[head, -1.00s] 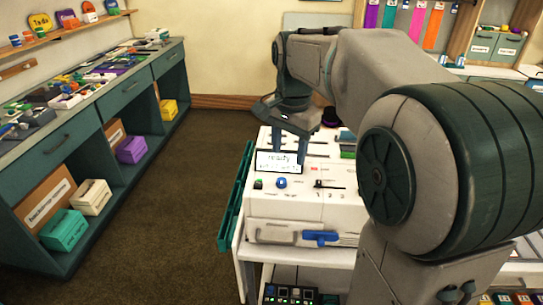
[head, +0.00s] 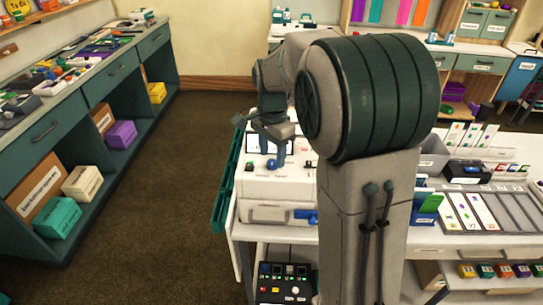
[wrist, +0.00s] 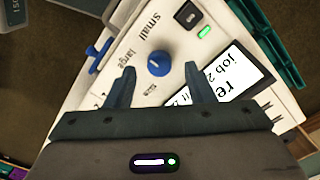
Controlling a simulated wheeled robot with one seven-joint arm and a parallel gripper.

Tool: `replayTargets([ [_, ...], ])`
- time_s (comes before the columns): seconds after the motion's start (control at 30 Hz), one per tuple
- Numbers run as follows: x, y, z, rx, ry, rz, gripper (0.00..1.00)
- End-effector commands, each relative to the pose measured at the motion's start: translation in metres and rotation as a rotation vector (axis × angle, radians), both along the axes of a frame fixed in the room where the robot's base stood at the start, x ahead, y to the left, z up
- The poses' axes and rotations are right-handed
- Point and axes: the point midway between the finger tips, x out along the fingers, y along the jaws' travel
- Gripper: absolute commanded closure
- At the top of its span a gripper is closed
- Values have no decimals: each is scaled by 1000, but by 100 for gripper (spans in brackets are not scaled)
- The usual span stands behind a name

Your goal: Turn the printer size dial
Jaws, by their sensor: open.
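The white printer (head: 262,188) stands on a white table. Its blue size dial (wrist: 158,63) shows in the wrist view with a white mark on it, beside the printed words "small" and "large". In the head view the dial (head: 271,164) is small, just under the fingers. My gripper (wrist: 160,71) is open, with one dark finger on each side of the dial in the wrist view. Whether the fingers touch it or how far above it they are, I cannot tell. In the head view my gripper (head: 272,150) points down over the printer's front part.
The printer's lit screen (wrist: 235,75) lies right of the dial in the wrist view, near a black switch (wrist: 188,15) and a green light (wrist: 204,32). A blue handle (head: 305,215) is on the printer's front. A teal rack (head: 228,185) hangs at the left side.

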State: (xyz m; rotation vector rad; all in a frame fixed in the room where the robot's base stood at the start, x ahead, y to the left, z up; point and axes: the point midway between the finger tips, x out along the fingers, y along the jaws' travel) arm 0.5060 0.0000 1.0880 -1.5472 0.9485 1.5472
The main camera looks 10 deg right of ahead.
Motion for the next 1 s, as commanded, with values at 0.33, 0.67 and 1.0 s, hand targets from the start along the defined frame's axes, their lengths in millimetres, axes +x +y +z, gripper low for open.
replayTargets([
  [0.33, 0, 0, -19, 0, -1, 0, 51],
  [0.67, 0, 0, -18, 0, -1, 0, 96],
  [1.0, 0, 0, -18, 1, -2, 34, 96],
])
